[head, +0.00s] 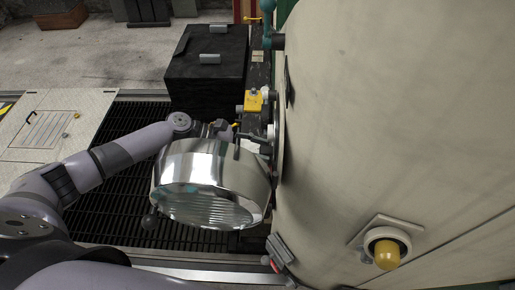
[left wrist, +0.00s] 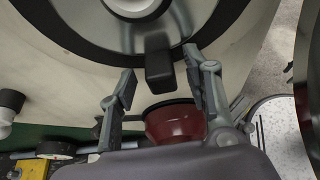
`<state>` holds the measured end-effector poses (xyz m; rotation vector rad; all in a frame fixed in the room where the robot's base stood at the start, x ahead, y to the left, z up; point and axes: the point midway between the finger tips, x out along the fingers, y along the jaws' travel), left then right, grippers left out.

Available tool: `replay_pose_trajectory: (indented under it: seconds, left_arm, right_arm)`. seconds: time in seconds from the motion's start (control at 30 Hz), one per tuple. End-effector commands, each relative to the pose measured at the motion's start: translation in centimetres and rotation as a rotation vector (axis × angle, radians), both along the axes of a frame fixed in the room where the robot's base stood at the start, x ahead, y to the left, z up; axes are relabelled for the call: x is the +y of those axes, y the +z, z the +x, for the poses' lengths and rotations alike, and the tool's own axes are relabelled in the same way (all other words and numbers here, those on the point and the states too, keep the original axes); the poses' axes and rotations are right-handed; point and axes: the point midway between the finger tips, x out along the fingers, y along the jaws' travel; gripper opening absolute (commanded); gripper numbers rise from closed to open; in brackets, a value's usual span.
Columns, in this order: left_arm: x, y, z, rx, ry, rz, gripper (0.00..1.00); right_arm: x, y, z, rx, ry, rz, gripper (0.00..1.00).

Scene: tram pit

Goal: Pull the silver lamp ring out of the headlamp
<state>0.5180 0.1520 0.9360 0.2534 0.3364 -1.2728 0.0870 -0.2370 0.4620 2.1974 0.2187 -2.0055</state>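The headlamp's round face shows in the left wrist view as a dark ring (left wrist: 80,35) around a grey and pale centre, cut off by the top edge. A black block-shaped tab (left wrist: 160,70) sticks out at its lower rim. My left gripper (left wrist: 160,88) is open, with one finger on each side of the tab and visible gaps. In the head view the left gripper (head: 250,143) is beside the cream tram front, and the headlamp is edge-on there. A large shiny silver drum (head: 212,170) partly hides the gripper and wrist. My right gripper is not in view.
The cream tram body (head: 400,130) fills the right side. A yellow-capped fitting (head: 387,250) juts from it. A dark red round part (left wrist: 175,122) lies just below the tab. A black box (head: 207,60) stands behind, and a dark floor grating (head: 115,205) lies below my arm.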

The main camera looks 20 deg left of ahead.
Motion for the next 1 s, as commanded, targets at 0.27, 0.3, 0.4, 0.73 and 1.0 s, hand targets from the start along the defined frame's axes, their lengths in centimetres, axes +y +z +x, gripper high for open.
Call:
replay_pose_trajectory:
  seconds: [0.27, 0.3, 0.4, 0.73, 1.0]
  left_arm:
    - [0.02, 0.01, -0.03, 0.0, 0.0, 0.0, 0.24]
    - [0.02, 0.01, -0.03, 0.0, 0.0, 0.0, 0.22]
    - [0.02, 0.01, -0.03, 0.0, 0.0, 0.0, 0.15]
    - [0.03, 0.02, -0.02, 0.0, 0.0, 0.0, 0.0]
    - [0.03, 0.02, -0.02, 0.0, 0.0, 0.0, 0.08]
  right_arm:
    - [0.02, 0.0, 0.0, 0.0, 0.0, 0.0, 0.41]
    - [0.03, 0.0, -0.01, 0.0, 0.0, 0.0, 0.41]
    - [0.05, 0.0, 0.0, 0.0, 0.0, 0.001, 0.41]
    - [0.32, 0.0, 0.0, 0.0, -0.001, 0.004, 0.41]
    - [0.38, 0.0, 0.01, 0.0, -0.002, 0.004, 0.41]
